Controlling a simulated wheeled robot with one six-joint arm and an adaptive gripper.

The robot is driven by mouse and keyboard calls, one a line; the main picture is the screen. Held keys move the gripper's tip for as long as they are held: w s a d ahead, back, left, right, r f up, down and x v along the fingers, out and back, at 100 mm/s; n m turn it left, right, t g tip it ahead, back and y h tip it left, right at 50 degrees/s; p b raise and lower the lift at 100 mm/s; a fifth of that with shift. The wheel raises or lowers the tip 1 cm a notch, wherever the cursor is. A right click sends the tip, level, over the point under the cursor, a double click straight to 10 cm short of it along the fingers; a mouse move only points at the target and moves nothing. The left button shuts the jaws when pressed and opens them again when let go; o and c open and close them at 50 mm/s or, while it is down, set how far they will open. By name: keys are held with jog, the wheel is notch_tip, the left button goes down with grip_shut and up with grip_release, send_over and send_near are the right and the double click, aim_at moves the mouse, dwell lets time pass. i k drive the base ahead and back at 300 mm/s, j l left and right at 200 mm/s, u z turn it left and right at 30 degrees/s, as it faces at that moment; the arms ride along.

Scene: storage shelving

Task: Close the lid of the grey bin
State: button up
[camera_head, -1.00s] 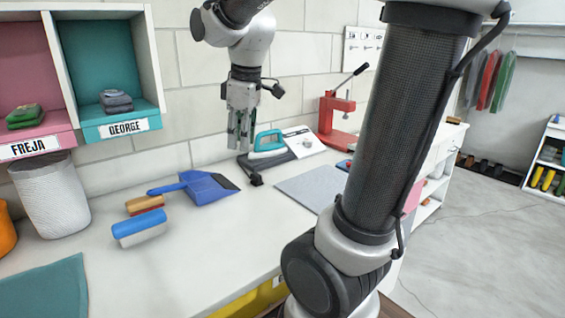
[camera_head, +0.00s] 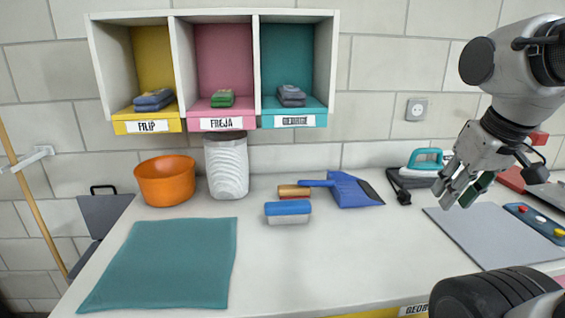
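A dark grey panel with a black handle (camera_head: 103,215) stands tilted up beyond the left end of the counter. It looks like the raised lid of a grey bin, but the counter hides what is below, so I cannot tell for sure. My gripper (camera_head: 455,195) is far to the right of it, above the right part of the counter, pointing down and left. Its fingers appear apart, with nothing between them.
Cubbies (camera_head: 212,65) hang above. A wooden pole (camera_head: 32,200) leans at far left.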

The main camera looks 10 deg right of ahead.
aim_at(100, 213)
jog(key=k+j, duration=0.15)
jog(key=j, duration=0.15)
jog(key=k+j+u, duration=0.1)
jog(key=k+j, duration=0.25)
jog(key=j, duration=0.7)
jog(key=i+j+u, duration=0.15)
jog(key=j, duration=0.8)
jog(key=i+j+u, duration=0.15)
jog(key=j, duration=0.3)
jog(key=i+j, duration=0.15)
jog(key=j, duration=0.35)
jog(key=i+j+u, duration=0.15)
jog(key=i+j, duration=0.2)
jog(key=j, duration=0.1)
